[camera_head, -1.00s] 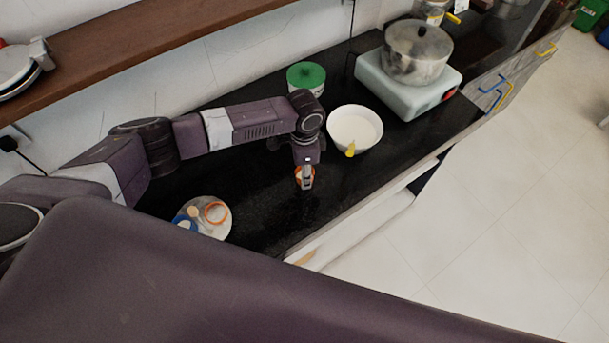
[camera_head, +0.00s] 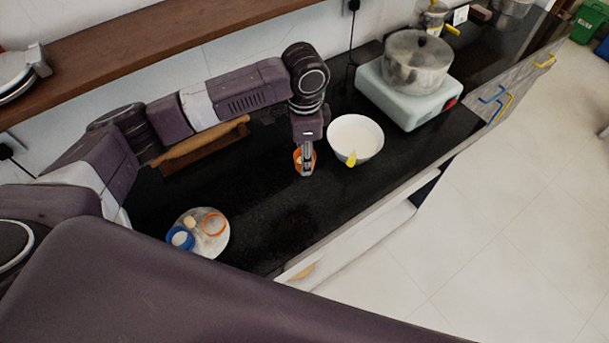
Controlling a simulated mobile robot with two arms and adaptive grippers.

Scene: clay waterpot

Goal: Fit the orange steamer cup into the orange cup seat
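The orange steamer cup (camera_head: 298,156) is at my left gripper (camera_head: 306,172), above the dark counter and left of the white bowl. The gripper's narrow fingers appear shut on it and hide part of it. The cup's height over the counter is hard to tell. The orange cup seat (camera_head: 214,223) looks like an orange ring lying on a round pale plate (camera_head: 213,247), to the left and nearer the camera. The gripper is well apart from it. My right gripper is not in view.
A blue ring (camera_head: 180,238) and a small tan piece (camera_head: 190,222) share the plate. A white bowl (camera_head: 340,126) with a yellow item (camera_head: 351,159) stands just right of the gripper. A rolling pin (camera_head: 205,141) lies behind. A pot (camera_head: 416,62) sits on a stove (camera_head: 400,95). Counter between plate and gripper is clear.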

